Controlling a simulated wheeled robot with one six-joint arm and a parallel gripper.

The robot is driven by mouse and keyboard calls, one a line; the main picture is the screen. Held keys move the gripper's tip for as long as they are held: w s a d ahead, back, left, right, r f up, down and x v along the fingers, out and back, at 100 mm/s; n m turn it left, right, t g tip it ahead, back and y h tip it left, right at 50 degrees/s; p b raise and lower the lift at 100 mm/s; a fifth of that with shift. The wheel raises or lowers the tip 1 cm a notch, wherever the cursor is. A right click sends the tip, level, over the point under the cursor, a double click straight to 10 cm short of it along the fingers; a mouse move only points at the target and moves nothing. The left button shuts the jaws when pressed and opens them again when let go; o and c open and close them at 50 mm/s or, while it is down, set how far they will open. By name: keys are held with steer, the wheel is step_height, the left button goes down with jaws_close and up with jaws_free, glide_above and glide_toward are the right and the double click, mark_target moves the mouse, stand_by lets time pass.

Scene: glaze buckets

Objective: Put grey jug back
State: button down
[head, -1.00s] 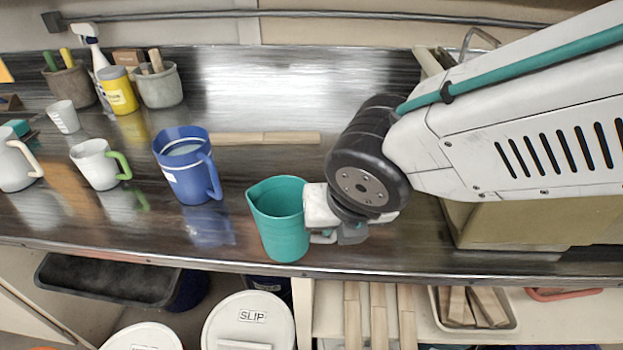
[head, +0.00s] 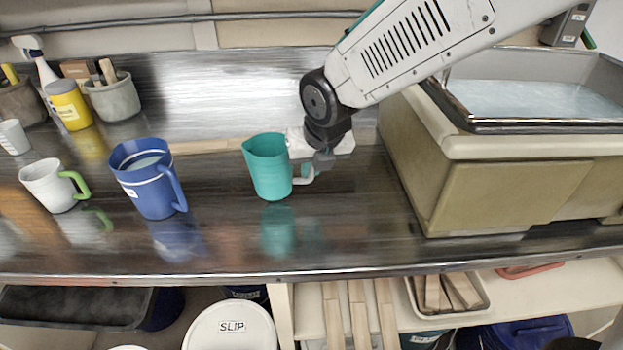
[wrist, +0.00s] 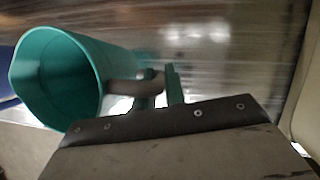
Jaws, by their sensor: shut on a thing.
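A teal jug (head: 268,168) with a pale grey handle (head: 304,176) is upright over the steel bench, between the blue jug and the sink. My gripper (head: 316,170) is shut on this handle, at the jug's right side. The jug's reflection shows below it with a small gap, so it seems to be off the bench. The wrist view shows the teal jug (wrist: 60,78) at left, with its mouth towards the camera and its handle between my fingers (wrist: 160,88). A pale grey-white jug (head: 52,186) with a green handle stands at the far left.
A blue jug (head: 148,180) stands left of the teal one. A beige sink (head: 490,195) holding liquid bounds the right side. A grey pot (head: 114,97) and a yellow tub (head: 68,104) stand at the back left. The bench front (head: 350,245) is bare.

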mark_target(312, 179)
steer(key=shift+f, duration=1.75)
steer(key=c, duration=1.5)
jaws_free()
steer(key=shift+f, duration=0.1)
steer(key=shift+o, duration=0.2)
steer(key=v, duration=1.2)
